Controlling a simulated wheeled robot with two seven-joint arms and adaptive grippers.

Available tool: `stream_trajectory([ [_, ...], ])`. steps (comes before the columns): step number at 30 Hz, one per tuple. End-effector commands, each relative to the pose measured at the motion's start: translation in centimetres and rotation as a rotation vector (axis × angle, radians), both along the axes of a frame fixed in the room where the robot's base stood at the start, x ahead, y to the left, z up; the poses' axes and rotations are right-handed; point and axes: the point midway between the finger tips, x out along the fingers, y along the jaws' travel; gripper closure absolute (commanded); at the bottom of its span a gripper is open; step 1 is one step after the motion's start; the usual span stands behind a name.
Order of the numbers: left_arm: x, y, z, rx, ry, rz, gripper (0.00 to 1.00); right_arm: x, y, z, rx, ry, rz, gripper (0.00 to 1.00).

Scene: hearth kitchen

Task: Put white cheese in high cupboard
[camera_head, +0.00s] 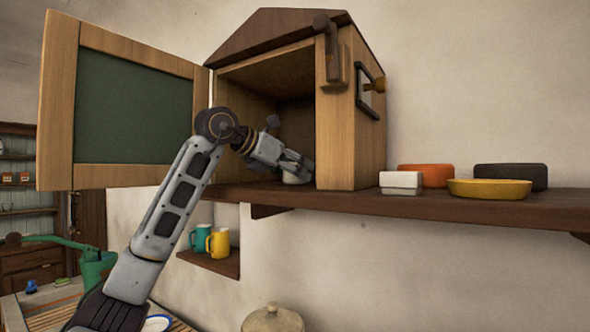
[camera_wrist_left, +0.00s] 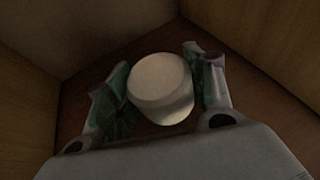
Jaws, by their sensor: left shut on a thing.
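The high cupboard (camera_head: 352,130) is a house-shaped wooden box on a dark shelf, with its green-panelled door (camera_head: 135,105) swung wide open to the left. My left gripper (camera_head: 301,171) reaches inside it, near the cupboard floor. The white cheese (camera_head: 293,179) is a pale round piece, partly hidden by the gripper in the head view. In the left wrist view the cheese (camera_wrist_left: 160,88) sits between the two fingers, which are shut on it. The brown floor lies beneath it; I cannot tell whether it touches. My right gripper is not in view.
On the shelf (camera_head: 430,207) right of the cupboard stand a white box (camera_head: 401,182), an orange box (camera_head: 425,174), a yellow dish (camera_head: 490,188) and a dark box (camera_head: 511,175). A teal mug (camera_head: 201,238) and a yellow mug (camera_head: 218,242) stand in a niche below.

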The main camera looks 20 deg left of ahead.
Motion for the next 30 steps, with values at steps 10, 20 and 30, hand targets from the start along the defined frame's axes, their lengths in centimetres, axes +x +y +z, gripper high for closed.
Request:
stream_trajectory([
  [10,0.0,-0.02,-0.29,0.0,0.0,0.0,0.37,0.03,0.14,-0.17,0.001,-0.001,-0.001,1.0],
  [20,0.0,-0.02,-0.26,0.0,0.0,0.0,0.25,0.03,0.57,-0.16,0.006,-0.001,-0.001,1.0],
  [30,-0.57,0.28,0.31,-0.001,-0.002,0.0,0.25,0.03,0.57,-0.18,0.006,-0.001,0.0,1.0],
])
